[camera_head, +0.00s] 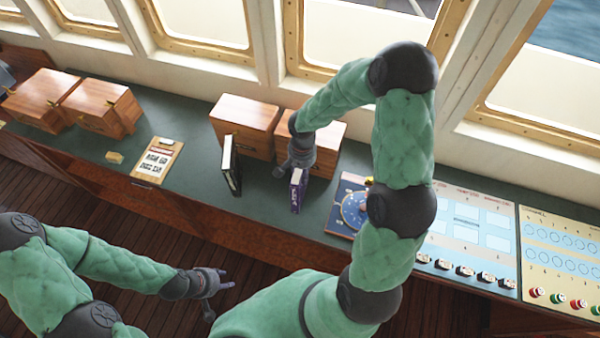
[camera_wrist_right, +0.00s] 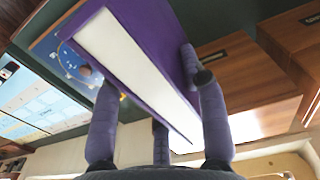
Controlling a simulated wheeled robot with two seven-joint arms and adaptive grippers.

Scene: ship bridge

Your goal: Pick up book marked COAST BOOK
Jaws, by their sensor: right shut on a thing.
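A purple book (camera_head: 298,190) stands upright on the green counter, with white spine lettering too small to read. My right gripper (camera_head: 299,170) comes down behind it. In the right wrist view the same purple book (camera_wrist_right: 150,45) runs between the dark fingers (camera_wrist_right: 155,110), which are shut on it. A dark book with pale pages (camera_head: 231,165) stands to its left; its title cannot be read. My left gripper (camera_head: 220,297) is empty with fingers spread, in front of the counter over the floor.
Wooden boxes (camera_head: 245,115) stand behind the books. A clipboard (camera_head: 157,160) lies on the left. A blue dial instrument (camera_head: 352,207) and a control panel (camera_head: 468,232) are on the right. The counter (camera_head: 195,185) is clear between clipboard and dark book.

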